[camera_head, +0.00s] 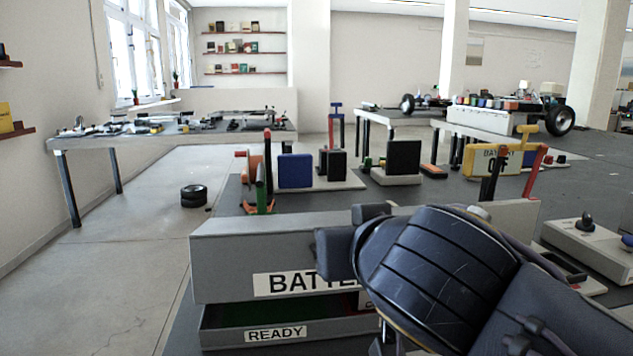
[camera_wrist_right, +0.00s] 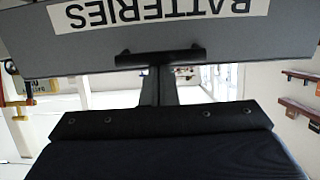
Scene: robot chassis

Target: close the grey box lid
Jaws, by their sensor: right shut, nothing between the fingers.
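The grey box lid (camera_head: 220,262) carries a white label that starts "BATTE" in the head view. It stands raised over the box body (camera_head: 225,338), which has a "READY" label and a green inside showing through the gap. The lid (camera_wrist_right: 290,35) also shows upside down in the right wrist view, with its full "BATTERIES" label. My right gripper (camera_wrist_right: 160,75) is shut and empty, its fingers reaching to a dark bar at the lid's edge; I cannot tell whether they touch. My right arm hides the lid's right part and the gripper in the head view. My left gripper is not in view.
Behind the lid stand a blue panel (camera_head: 295,171), a black panel (camera_head: 404,157) and a yellow "BATTERY" sign (camera_head: 495,160). A grey switch box (camera_head: 590,245) sits at the right. The floor at the left is clear except for black tyres (camera_head: 194,196).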

